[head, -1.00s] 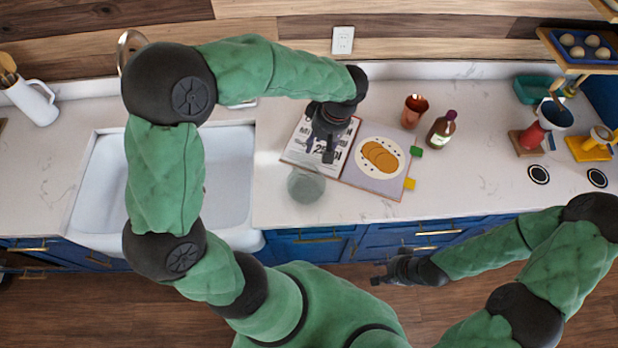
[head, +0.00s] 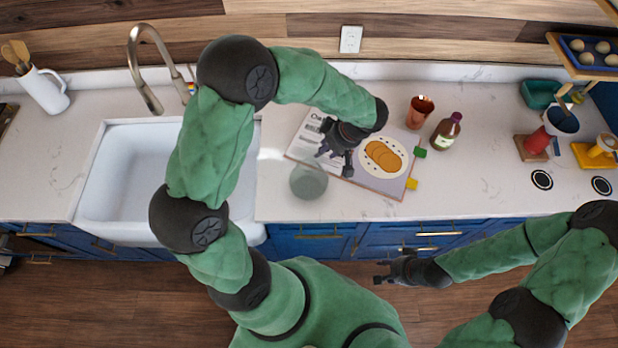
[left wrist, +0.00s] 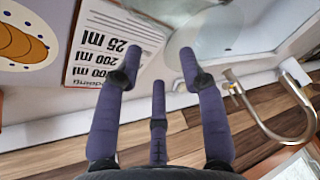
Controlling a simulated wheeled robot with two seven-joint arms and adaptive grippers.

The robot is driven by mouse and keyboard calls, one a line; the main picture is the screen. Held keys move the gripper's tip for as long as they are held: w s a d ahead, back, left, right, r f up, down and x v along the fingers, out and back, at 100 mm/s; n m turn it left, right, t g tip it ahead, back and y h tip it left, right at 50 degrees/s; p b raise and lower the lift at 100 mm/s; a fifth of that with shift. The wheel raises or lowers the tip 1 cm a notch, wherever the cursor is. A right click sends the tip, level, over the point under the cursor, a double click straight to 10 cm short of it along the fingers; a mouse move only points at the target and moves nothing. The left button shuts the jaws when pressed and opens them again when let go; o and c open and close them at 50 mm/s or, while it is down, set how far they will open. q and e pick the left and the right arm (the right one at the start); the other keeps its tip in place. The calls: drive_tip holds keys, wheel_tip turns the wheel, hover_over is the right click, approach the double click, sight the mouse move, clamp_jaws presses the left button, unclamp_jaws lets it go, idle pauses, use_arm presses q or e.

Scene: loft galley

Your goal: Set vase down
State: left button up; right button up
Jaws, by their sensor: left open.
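The vase (head: 308,182), a see-through grey-green glass vessel, stands on the white counter near its front edge, just in front of the open cookbook (head: 400,187). Part of it also shows as clear glass at the top of the left wrist view (left wrist: 212,32). My left gripper (head: 335,157) is open and empty above the cookbook, behind the vase and apart from it. Its spread fingers also show in the left wrist view (left wrist: 157,65). My right gripper (head: 384,272) hangs in front of the counter, away from the vase; its finger opening is too small to judge.
The sink (head: 125,185) lies to the left, with a tall faucet (head: 140,70) behind. A copper cup (head: 419,112) and a brown bottle (head: 446,131) stand right of the book. The counter right of the book's front corner is clear.

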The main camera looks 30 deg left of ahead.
sight(313, 157)
use_arm(q)
drive_tip(key=x, duration=0.3)
drive_tip(key=p+x, duration=0.1)
drive_tip(key=shift+s+a, duration=0.25)
drive_tip(key=shift+a, duration=0.2)
drive_tip(key=shift+f, duration=0.2)
drive_tip(key=shift+c, duration=0.3)
clamp_jaws()
